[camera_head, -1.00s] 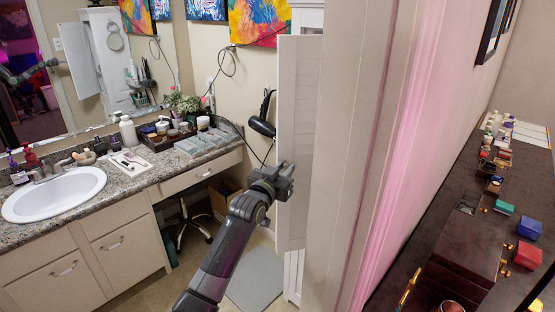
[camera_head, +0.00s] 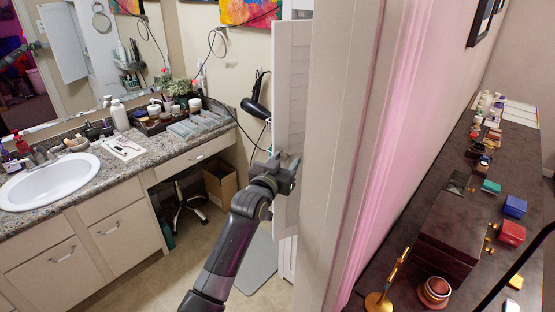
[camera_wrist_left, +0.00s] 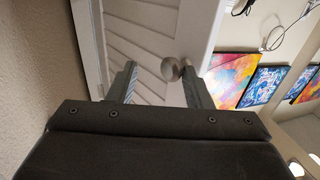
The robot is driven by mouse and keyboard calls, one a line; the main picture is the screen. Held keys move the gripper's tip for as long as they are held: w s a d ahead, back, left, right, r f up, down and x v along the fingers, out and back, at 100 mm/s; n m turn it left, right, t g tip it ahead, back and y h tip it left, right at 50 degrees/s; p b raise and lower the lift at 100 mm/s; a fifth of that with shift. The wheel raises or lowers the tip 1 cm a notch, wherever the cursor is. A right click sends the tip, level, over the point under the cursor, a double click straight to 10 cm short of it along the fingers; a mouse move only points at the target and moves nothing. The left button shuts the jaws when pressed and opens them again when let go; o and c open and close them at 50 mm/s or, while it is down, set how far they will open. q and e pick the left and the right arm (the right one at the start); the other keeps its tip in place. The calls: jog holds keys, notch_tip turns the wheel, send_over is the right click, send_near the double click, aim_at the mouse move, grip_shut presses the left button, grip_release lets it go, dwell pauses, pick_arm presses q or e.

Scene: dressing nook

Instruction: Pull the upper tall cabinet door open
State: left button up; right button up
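The upper tall cabinet door (camera_head: 291,80) is a white louvered panel, seen at a steep angle beside the near wall edge. It stands swung out from the cabinet, and the mirror reflection (camera_head: 63,42) also shows it angled out. In the left wrist view the louvered door (camera_wrist_left: 140,42) fills the upper middle, with a round metal knob (camera_wrist_left: 171,69) near its edge. My left gripper (camera_head: 287,163) is at the door; its fingers (camera_wrist_left: 159,72) are apart with the knob between their tips, closer to the right finger. Contact with the knob is unclear. My right gripper is out of view.
The near wall edge (camera_head: 335,150) stands close to the right of my left gripper. A granite vanity counter (camera_head: 155,150) with a sink lies left. A hair dryer (camera_head: 254,100) hangs behind the door. Open floor (camera_head: 180,265) lies below. A dark dresser top (camera_head: 400,235) holds boxes and bottles.

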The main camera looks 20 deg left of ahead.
pick_arm(q)
jog(key=shift+o, duration=1.1)
jog(key=shift+w+d+r, duration=0.15)
jog(key=shift+d+r, duration=0.05)
jog(key=shift+d, duration=0.2)
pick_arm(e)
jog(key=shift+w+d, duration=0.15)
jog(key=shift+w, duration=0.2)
pick_arm(q)
jog(key=s+a+b, duration=0.3)
jog(key=s+b, duration=0.1)
jog(key=s, duration=1.3)
jog(key=shift+s+f, duration=0.15)
jog(key=shift+s, duration=0.05)
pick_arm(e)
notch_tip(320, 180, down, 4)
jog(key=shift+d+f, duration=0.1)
